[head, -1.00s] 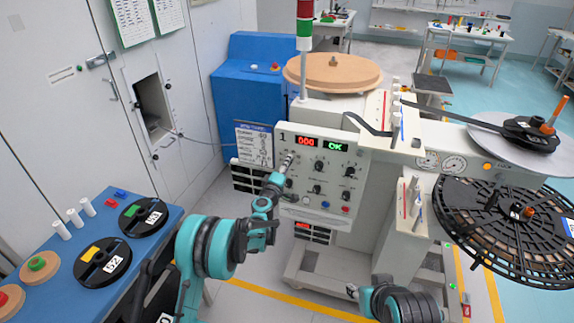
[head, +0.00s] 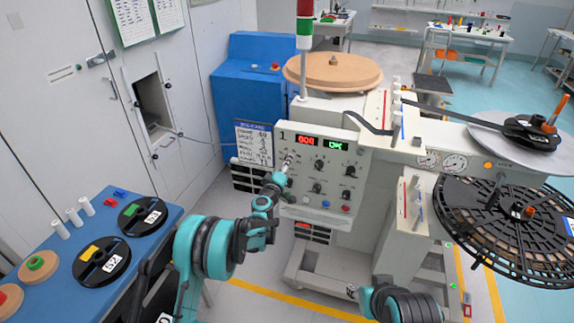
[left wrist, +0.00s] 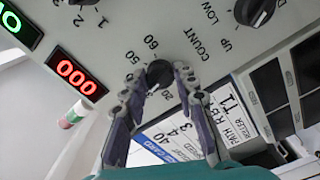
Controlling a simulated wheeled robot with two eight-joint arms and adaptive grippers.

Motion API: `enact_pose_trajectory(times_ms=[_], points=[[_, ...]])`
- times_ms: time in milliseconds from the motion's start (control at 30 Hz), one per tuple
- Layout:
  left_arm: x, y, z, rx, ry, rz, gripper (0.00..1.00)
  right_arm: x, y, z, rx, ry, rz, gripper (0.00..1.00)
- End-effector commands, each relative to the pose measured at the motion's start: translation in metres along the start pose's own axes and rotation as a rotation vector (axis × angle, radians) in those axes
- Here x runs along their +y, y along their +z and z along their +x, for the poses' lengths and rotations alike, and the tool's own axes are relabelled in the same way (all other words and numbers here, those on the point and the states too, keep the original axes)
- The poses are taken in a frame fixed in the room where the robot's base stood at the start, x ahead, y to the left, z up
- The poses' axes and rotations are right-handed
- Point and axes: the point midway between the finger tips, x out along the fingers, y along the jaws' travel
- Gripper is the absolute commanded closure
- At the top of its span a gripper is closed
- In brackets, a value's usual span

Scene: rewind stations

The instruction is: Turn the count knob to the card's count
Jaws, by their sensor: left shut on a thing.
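The count knob (left wrist: 160,72) is a small dark round knob on the pale panel, ringed by printed numbers, with the word COUNT beside it. My left gripper (left wrist: 158,82) is shut on it, one finger on each side; the knob's pointer is hard to see. In the head view my left gripper (head: 285,168) reaches the panel's left part and hides the knob. The white card (head: 253,144) hangs left of the panel; it shows in the left wrist view (left wrist: 180,135), partly behind my fingers. My right gripper (head: 354,291) is low at the front, its jaws too small to judge.
The panel has a red display reading 000 (head: 306,141) and a green OK display (head: 335,145). Several other dark knobs (head: 348,171) are close by on the right. A blue table (head: 152,252) with reels stands at left.

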Motion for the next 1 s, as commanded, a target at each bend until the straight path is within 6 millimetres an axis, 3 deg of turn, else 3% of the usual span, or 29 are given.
enact_pose_trajectory(times_ms=[500,1000], points=[[-0.0012,0.0,0.0001,0.0,0.0,0.408,1.0,0.0,0.0062,0.0087,0.0,0.0,0.0,0.6],[-0.0006,-0.0004,0.0002,0.0,0.0,0.559,1.0,0.0,0.0076,0.0106,0.0,0.0,0.0,0.6]])
